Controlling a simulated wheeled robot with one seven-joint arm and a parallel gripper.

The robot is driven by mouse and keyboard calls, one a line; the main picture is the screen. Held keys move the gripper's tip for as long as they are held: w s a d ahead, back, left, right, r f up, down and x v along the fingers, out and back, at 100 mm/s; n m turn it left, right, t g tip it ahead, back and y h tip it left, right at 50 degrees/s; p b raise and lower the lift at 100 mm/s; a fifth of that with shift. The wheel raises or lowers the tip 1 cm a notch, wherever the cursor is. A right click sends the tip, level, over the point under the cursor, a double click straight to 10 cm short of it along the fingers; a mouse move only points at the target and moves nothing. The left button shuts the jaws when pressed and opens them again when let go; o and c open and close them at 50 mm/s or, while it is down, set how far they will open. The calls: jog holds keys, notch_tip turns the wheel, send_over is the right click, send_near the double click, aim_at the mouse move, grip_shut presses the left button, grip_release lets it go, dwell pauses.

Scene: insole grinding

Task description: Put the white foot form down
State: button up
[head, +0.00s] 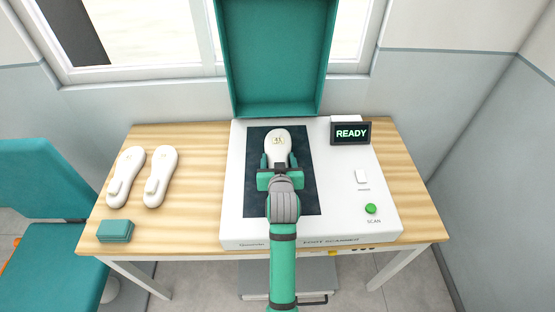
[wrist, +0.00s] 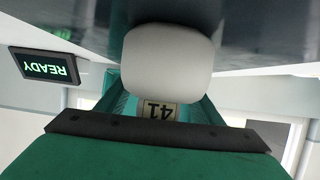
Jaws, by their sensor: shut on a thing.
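The white foot form (head: 278,146) is over the dark scan plate (head: 312,196) of the white foot scanner (head: 236,222). My green gripper (head: 279,166) is shut on the form, with its fingers on either side of the heel end. In the wrist view the form (wrist: 167,62) fills the middle, with a label reading 41, and the dark plate (wrist: 265,30) lies close to it. I cannot tell whether the form touches the plate. The gripper body (wrist: 150,155) hides part of the form.
Two more white foot forms (head: 126,177) (head: 160,177) lie on the wooden table (head: 180,225) at the left, near a green box (head: 115,231). The scanner's green lid (head: 276,55) stands open behind. A READY display (head: 351,133) and green SCAN button (head: 371,208) are at right.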

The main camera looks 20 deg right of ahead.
jog(key=o, duration=1.3)
jog(key=shift+s+f, duration=0.1)
jog(key=shift+o, duration=0.2)
jog(key=v, duration=1.2)
